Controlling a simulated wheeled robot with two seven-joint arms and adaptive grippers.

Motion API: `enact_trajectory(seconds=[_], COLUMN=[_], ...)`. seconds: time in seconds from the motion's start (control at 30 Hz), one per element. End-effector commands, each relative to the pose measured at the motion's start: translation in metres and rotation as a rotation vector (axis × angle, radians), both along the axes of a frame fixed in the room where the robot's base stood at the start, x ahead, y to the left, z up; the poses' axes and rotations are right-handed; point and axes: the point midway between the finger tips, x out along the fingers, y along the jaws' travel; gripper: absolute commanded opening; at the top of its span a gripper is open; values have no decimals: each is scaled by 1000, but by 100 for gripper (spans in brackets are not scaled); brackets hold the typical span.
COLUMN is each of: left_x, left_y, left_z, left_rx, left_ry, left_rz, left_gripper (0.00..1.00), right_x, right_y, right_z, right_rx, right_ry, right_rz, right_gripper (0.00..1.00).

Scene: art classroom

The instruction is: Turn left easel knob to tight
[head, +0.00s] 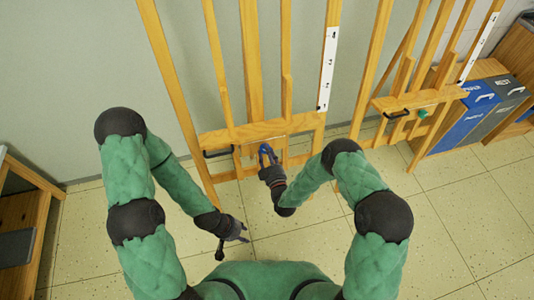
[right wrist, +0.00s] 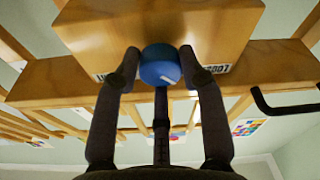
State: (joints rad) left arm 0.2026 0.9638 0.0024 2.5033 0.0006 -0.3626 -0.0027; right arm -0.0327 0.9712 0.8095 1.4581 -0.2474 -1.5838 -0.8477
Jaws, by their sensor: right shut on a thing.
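The left easel (head: 225,136) is light wood and stands in front of me against the wall. Its blue knob (head: 264,148) is on the lower crossbar block. In the right wrist view the round blue knob (right wrist: 160,68) carries a short white mark near its lower right edge. Labels on the wood on both sides of it are partly hidden by the fingers. My right gripper (right wrist: 158,72) is shut on the knob, one finger on each side; it also shows in the head view (head: 268,160). My left gripper (head: 234,240) hangs low over the floor, apart from the easel, and looks open and empty.
A second easel with a green knob (head: 422,113) stands to the right. Blue and grey bins (head: 468,118) are beyond it. A black hook-like handle (right wrist: 285,106) sticks out near the knob. A wooden cabinet (head: 22,225) is at far left. The tiled floor between is clear.

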Motion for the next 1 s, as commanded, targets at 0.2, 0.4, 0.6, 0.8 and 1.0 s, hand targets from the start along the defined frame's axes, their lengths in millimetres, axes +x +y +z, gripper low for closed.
enact_trajectory(seconds=[0.2, 0.4, 0.6, 0.8, 1.0], left_x=[0, 0, 0, 0, 0], left_y=[0, 0, 0, 0, 0], left_z=[-4, -4, -4, -3, -1], left_rx=[0, 0, 0, 0, 0], left_ry=[0, 0, 0, 0, 0], left_rz=[0, 0, 0, 0, 0], left_gripper=[40, 40, 40, 40, 40], right_x=[-1, -2, -2, -2, -2], right_y=[3, 4, 5, 5, 6], right_z=[-1, -1, 0, 1, 2], right_rx=[197, 377, 557, 739, 919], right_ry=[56, 104, 154, 202, 250], right_rz=[-31, -64, -97, -130, -162], right_gripper=[8, 8, 8, 8, 8])
